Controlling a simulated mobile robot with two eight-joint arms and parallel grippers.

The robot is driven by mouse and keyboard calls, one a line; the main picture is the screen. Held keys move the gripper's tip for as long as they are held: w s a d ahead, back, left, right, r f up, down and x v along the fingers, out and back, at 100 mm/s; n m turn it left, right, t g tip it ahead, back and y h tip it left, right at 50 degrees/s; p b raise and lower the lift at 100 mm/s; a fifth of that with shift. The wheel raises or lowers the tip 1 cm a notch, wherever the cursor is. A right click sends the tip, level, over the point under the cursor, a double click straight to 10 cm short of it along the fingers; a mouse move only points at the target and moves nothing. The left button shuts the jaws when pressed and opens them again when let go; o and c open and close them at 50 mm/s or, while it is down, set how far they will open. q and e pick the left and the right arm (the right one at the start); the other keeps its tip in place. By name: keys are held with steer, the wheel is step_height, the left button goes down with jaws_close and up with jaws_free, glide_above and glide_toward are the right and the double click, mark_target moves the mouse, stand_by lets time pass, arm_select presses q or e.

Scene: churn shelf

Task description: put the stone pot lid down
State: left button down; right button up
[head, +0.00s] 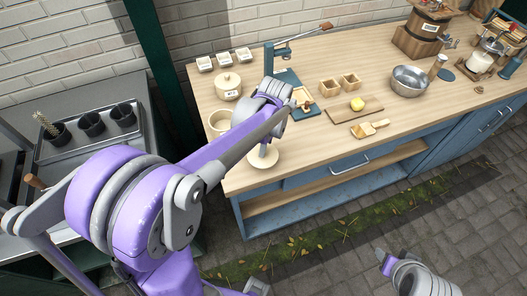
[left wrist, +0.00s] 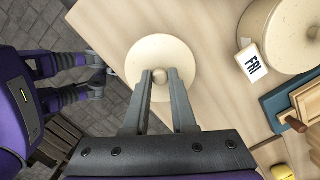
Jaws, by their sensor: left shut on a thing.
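The stone pot lid is a round cream disc with a small knob, seen in the head view (head: 263,160) and the left wrist view (left wrist: 160,44). It is level over the front left part of the wooden counter; I cannot tell whether it touches the top. My left gripper (left wrist: 160,76) is shut on its knob, with a finger on each side. A cream pot (head: 219,122) stands behind it, partly hidden by my left arm, and looks open. Another cream pot (head: 228,85) with a lid and label stands farther back. My right arm shows at the bottom right; its fingers are unclear.
A blue clamp tool (head: 268,60) and blue board stand right of the pots. Counter near the lid is bare.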

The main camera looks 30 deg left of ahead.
mark_target(268, 155)
arm_select(q)
steer(key=shift+f, duration=1.3)
steer(key=shift+f, duration=0.2)
steer(key=c, duration=0.7)
jaws_free()
steer(key=shift+r, duration=0.1)
steer(key=shift+c, duration=0.2)
steer(key=shift+r, duration=0.45)
step_height(268, 155, up, 10)
steer(key=d+r, duration=0.1)
steer(key=s+d+f+n+t, duration=0.2)
steer(key=s+f+n+t, duration=0.1)
steer(key=s+n, duration=0.4)
steer(key=s+d+f+n+t+h, duration=0.1)
steer(key=s+d+f+n+t, duration=0.2)
steer(key=s+n, duration=0.4)
steer(key=shift+s+d+f+n+p, duration=0.15)
steer(key=shift+d+n+p, duration=0.15)
steer(key=shift+p, duration=0.1)
